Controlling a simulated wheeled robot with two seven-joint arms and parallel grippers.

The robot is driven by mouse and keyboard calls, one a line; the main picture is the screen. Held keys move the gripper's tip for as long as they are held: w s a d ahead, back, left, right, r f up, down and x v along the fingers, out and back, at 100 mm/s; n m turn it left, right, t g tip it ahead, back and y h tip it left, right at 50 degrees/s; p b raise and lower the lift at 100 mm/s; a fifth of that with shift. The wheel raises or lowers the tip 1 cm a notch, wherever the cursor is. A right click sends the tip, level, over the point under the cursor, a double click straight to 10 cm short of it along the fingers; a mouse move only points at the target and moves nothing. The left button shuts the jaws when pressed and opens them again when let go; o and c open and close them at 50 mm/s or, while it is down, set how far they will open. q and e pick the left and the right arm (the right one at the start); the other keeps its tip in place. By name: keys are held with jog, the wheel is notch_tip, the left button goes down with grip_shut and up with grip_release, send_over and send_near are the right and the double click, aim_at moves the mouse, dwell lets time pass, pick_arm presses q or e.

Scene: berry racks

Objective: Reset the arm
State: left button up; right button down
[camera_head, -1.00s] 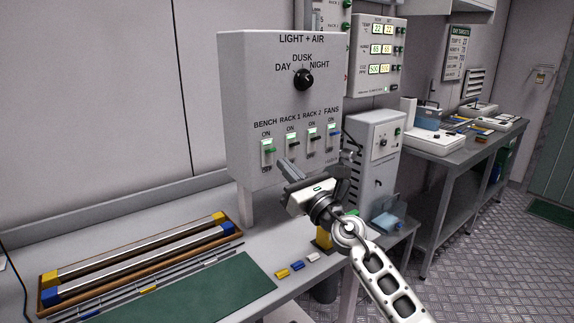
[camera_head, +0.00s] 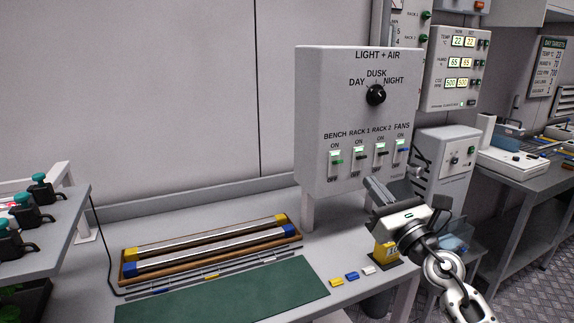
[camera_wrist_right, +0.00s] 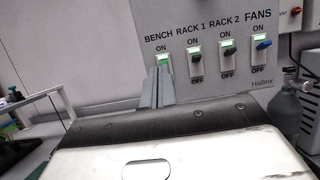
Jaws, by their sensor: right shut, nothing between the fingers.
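My right gripper (camera_head: 376,194) is at the right of the head view, in front of the lower edge of the grey LIGHT + AIR panel (camera_head: 318,110). Its fingers are shut and empty; they also show in the right wrist view (camera_wrist_right: 158,88), in front of the panel below the BENCH switch. The panel has a black dial (camera_head: 376,95) under DUSK and a row of switches for bench, rack 1, rack 2 and fans. The switch levers appear to be up, at ON, with lit green windows. I cannot see my left gripper.
On the bench lie a wooden tray (camera_head: 128,279) with two bars, a green mat (camera_head: 225,298) and small coloured blocks (camera_head: 337,282). A grey shelf (camera_head: 50,248) with several dark bottles stands at the left. A grey cabinet (camera_head: 440,180) stands behind my right arm.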

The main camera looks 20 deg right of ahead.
jog(key=s+a+f+m+g+h, duration=0.1)
jog(key=s+a+f+m+g, duration=0.3)
jog(key=f+m, duration=0.7)
jog(key=s+a+f+m+g+h, duration=0.1)
jog(key=s+a+f+m, duration=0.4)
jog(key=f+m, duration=0.6)
jog(key=s+a+f+m+g+y, duration=0.2)
jog(key=s+a+f+m+g, duration=0.4)
jog(key=s+a+f+m, duration=0.3)
jog(key=s+f+m, duration=0.3)
jog(key=s, duration=0.3)
jog(key=shift+s+a+m+g, duration=0.15)
jog(key=shift+m+g, duration=0.15)
jog(key=shift+m, duration=0.1)
